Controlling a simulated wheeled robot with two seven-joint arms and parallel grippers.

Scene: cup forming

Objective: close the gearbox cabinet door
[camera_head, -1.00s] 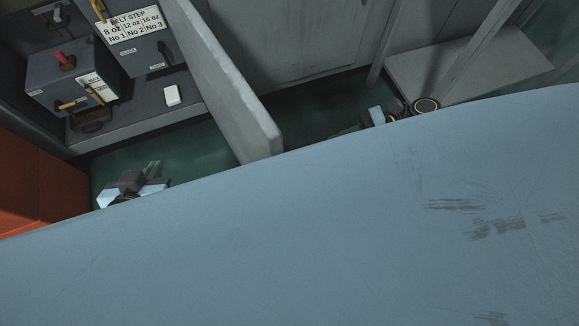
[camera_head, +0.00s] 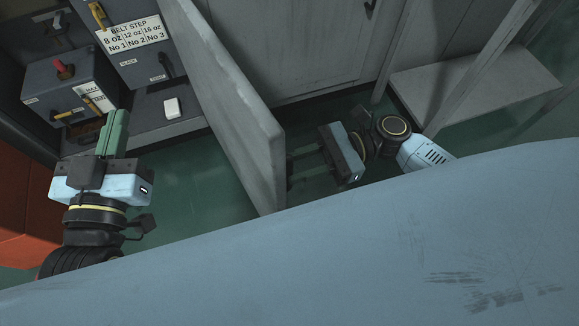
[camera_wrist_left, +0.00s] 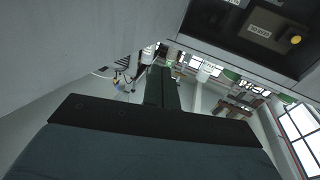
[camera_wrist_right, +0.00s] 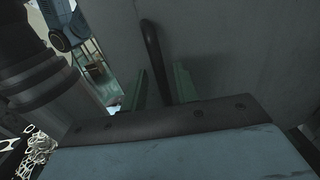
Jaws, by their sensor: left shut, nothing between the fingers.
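The cabinet door (camera_head: 237,100) is a grey panel standing open, seen nearly edge-on in the middle of the head view. My left gripper (camera_head: 118,115) is shut and empty, left of the door, pointing towards the open cabinet; its fingers also show in the left wrist view (camera_wrist_left: 160,75). My right gripper (camera_head: 296,172) is open on the other side of the door, its fingers pointing at the panel. In the right wrist view a dark curved handle (camera_wrist_right: 154,58) on the grey panel shows between the spread fingers (camera_wrist_right: 161,84); contact cannot be told.
Inside the cabinet are a control box (camera_head: 68,85) with a red knob, a belt-step sign (camera_head: 133,36) and a small white block (camera_head: 172,108). An orange-red surface (camera_head: 25,215) is at the left. A grey slab (camera_head: 450,80) stands right. My blue body covers the foreground.

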